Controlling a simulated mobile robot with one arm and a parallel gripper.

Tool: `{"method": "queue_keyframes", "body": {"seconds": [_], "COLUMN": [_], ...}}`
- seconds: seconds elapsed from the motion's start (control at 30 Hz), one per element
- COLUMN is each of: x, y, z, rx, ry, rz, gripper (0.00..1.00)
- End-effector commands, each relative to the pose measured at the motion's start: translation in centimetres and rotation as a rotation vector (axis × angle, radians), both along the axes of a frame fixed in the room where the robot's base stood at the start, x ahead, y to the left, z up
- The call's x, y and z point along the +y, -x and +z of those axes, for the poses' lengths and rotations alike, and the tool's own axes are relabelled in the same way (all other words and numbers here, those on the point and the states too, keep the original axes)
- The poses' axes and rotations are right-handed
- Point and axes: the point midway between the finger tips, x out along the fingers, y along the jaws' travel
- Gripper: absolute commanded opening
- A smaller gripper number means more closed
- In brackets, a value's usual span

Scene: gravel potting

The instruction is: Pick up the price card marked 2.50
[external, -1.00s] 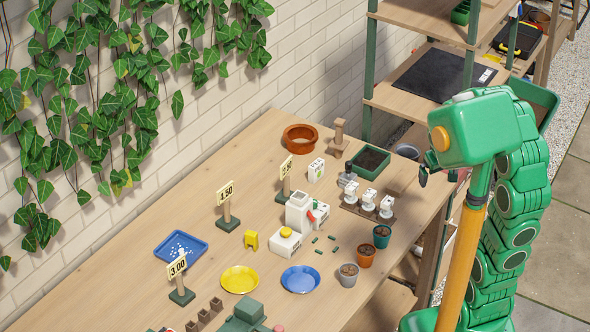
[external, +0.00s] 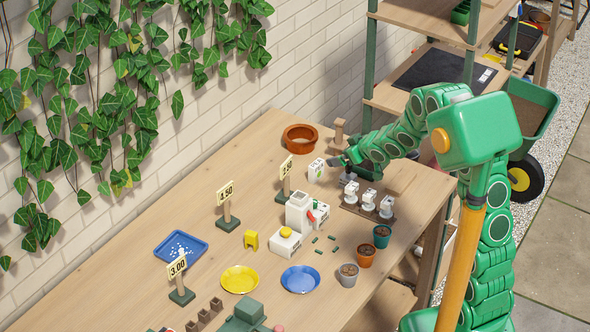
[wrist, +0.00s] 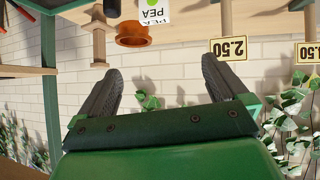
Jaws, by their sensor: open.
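The wrist view is upside down and shows the card (wrist: 229,47) inverted but legible, right of the fingers. My gripper (external: 339,162) is over the table, to the right of the card and apart from it, beside a white seed box (external: 316,169). In the wrist view my gripper (wrist: 161,68) has its two dark fingers spread with nothing between them.
Similar cards marked 4.50 (external: 225,192) and 3.00 (external: 176,266) stand further left. A terracotta bowl (external: 300,137) and a wooden stand (external: 340,130) are behind my gripper. A white dispenser (external: 299,212) stands in front of the 2.50 card. The brick wall runs behind the table.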

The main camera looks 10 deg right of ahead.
Motion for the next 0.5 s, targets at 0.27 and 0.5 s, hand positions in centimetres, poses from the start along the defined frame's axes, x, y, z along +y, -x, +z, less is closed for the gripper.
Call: {"method": "queue_keyframes", "body": {"seconds": [0.27, 0.5], "x": [8.2, 12.1], "y": [-0.9, -0.4], "z": [-2.9, -3.9], "rx": [-0.071, -0.100], "ry": [-0.155, -0.251], "rz": [0.185, 0.277], "gripper": [1.00, 1.00]}}
